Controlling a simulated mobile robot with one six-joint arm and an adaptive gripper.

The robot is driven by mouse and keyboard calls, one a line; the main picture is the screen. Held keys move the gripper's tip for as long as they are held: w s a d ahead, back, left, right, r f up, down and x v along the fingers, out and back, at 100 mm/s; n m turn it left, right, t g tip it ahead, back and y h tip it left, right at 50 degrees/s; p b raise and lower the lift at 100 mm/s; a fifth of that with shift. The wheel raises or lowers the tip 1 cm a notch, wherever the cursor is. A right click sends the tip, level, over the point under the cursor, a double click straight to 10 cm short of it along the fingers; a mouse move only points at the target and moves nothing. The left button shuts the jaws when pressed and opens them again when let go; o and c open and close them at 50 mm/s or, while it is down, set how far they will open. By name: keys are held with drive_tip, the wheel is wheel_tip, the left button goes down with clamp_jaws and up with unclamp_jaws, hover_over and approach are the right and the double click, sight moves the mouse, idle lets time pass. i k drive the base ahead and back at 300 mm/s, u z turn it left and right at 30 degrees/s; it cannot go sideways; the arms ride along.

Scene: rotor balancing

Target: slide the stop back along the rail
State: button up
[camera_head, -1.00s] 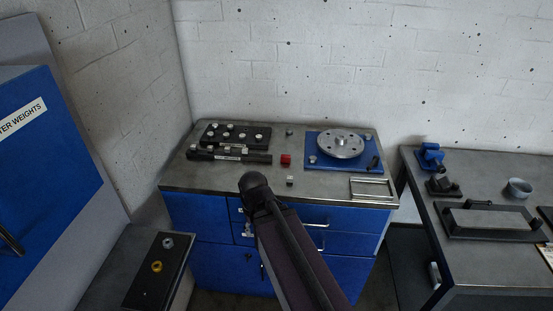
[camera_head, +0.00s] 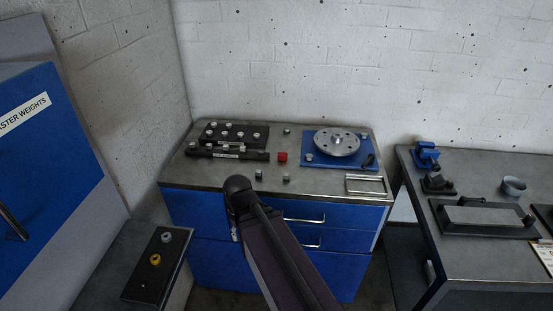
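A long black rail (camera_head: 228,154) with a white label lies along the front of the black weight block on the workbench. Small silver pieces sit at its left part and near its middle; I cannot tell which is the stop. A small red block (camera_head: 282,157) stands just past the rail's right end, apart from it as far as I can see. My dark arm rises from the bottom of the view, its rounded black joint in front of the bench's front edge. My gripper is not visible.
The black block (camera_head: 232,134) holds several silver weights. Two small grey pieces (camera_head: 258,174) (camera_head: 286,179) stand near the bench front. A silver rotor (camera_head: 337,142) on a blue plate and a metal frame (camera_head: 366,185) are at right. A side table (camera_head: 480,245) stands further right.

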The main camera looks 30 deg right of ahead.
sight(282, 157)
drive_tip(key=u, duration=0.05)
drive_tip(key=k, duration=0.85)
drive_tip(key=z, duration=0.5)
drive_tip(key=i, duration=1)
drive_tip(key=z, duration=0.05)
